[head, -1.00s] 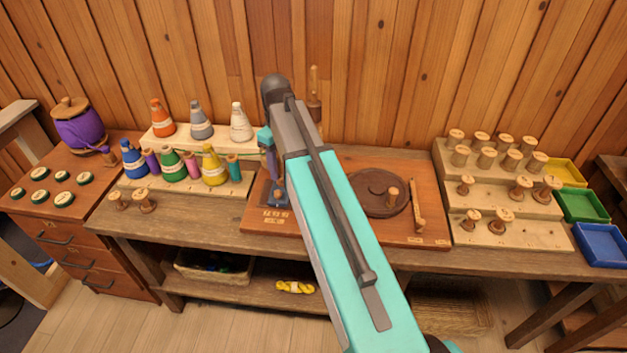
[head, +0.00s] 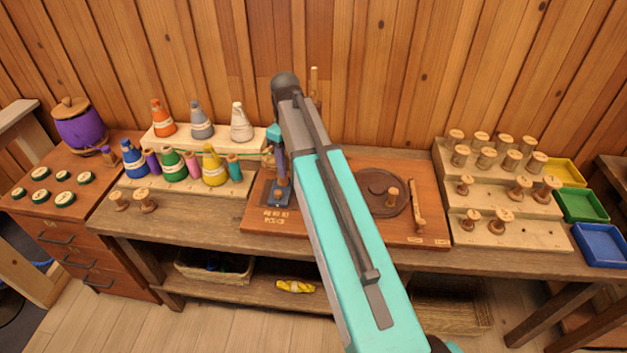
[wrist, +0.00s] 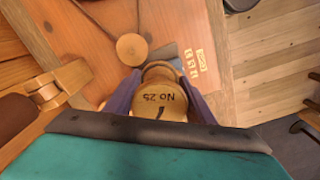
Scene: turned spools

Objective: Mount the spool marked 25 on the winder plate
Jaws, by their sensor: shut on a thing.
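A pale wooden spool marked No 25 (wrist: 160,100) sits between the purple fingers of my gripper (wrist: 160,72) in the wrist view, its marked end facing the camera. My gripper is shut on it. In the head view my gripper (head: 282,168) is over the left part of the brown winder board (head: 340,222), near a small blue plate (head: 276,199). A dark round disc (head: 370,184) with a wooden knob is on the board's right. In the wrist view, part of a blue-grey plate (wrist: 166,52) shows beyond the spool.
A stepped stand (head: 490,232) with several spools is right of the board, beside yellow, green and blue trays (head: 602,246). Thread cones stand on a stepped rack (head: 190,187) at left. An upright wooden rod (head: 314,80) is behind my arm.

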